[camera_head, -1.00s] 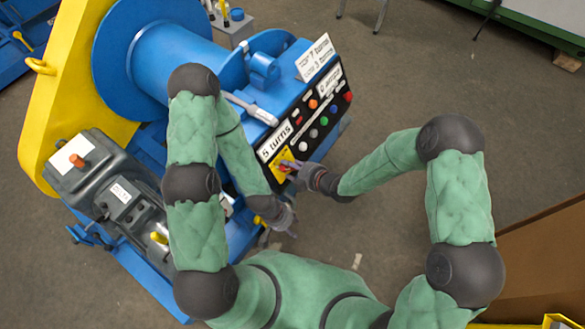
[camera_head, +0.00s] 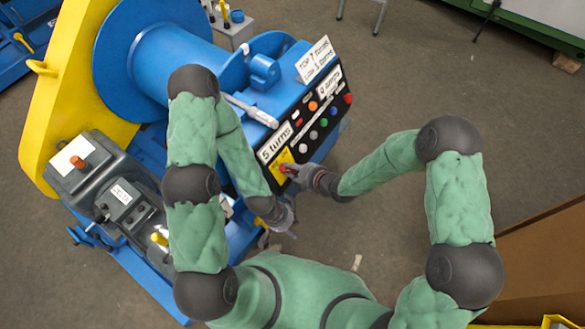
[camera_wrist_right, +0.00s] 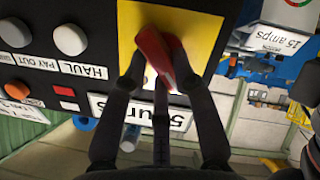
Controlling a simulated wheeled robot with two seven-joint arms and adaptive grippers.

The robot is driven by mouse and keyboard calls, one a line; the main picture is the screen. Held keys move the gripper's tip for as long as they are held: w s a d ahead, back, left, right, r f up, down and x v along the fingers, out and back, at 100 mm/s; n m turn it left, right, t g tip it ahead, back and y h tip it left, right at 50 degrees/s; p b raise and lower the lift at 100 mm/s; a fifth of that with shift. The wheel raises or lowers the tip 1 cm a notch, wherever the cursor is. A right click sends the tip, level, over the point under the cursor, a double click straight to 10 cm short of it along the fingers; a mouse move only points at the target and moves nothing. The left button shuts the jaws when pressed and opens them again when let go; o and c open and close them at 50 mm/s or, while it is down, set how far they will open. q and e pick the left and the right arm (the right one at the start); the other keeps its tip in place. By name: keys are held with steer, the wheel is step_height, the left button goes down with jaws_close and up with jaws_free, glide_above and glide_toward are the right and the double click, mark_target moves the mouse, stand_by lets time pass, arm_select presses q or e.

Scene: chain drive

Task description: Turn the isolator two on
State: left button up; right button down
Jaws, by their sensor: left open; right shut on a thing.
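A red switch handle (camera_wrist_right: 153,55) sits on a yellow plate (camera_wrist_right: 205,28) on the black control panel. In the head view the yellow plate (camera_head: 279,160) is at the panel's near left end. My right gripper (camera_head: 289,169) is at it, shut on the red handle, and partly hides it. In the right wrist view its fingers (camera_wrist_right: 160,82) lie around the handle, which looks tilted. I cannot read an isolator number on the plate. My left gripper (camera_head: 287,230) is open and empty, low beside the blue machine, apart from the panel.
Coloured push buttons (camera_head: 313,134) run along the panel beside the switch. A "5 turns" card (camera_head: 274,142) stands just above the yellow plate. The blue machine with its drum (camera_head: 165,60) fills the left. Floor is clear right of the panel.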

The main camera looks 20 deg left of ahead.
steer(key=m+p, duration=0.1)
steer(key=m, duration=0.1)
steer(key=m+p, duration=0.2)
steer(key=shift+w+d+r+m+g, duration=0.1)
steer(key=shift+w+m+g, duration=0.1)
steer(key=shift+m+g, duration=0.15)
steer(key=m+p, duration=0.1)
steer(key=m, duration=0.1)
steer(key=m+g+p, duration=0.1)
steer(key=m+p, duration=0.1)
steer(key=m, duration=0.1)
steer(key=shift+w+d+p, duration=0.15)
steer(key=shift+w+p, duration=0.05)
steer(key=shift+p, duration=0.1)
steer(key=m, duration=0.1)
steer(key=m+p, duration=0.1)
steer(key=m, duration=0.1)
steer(key=shift+f+g+y+p, duration=0.3)
steer(key=shift+g, duration=0.05)
steer(key=shift+w+d+f+m+y+p, duration=0.15)
steer(key=shift+m+p, duration=0.1)
steer(key=shift+m, duration=0.4)
steer(key=shift+s+a+m+y+p, duration=0.1)
steer(key=shift+m+y+p, duration=0.1)
steer(key=shift+m, duration=0.4)
steer(key=c, duration=1)
jaws_free()
steer(key=shift+d, duration=0.1)
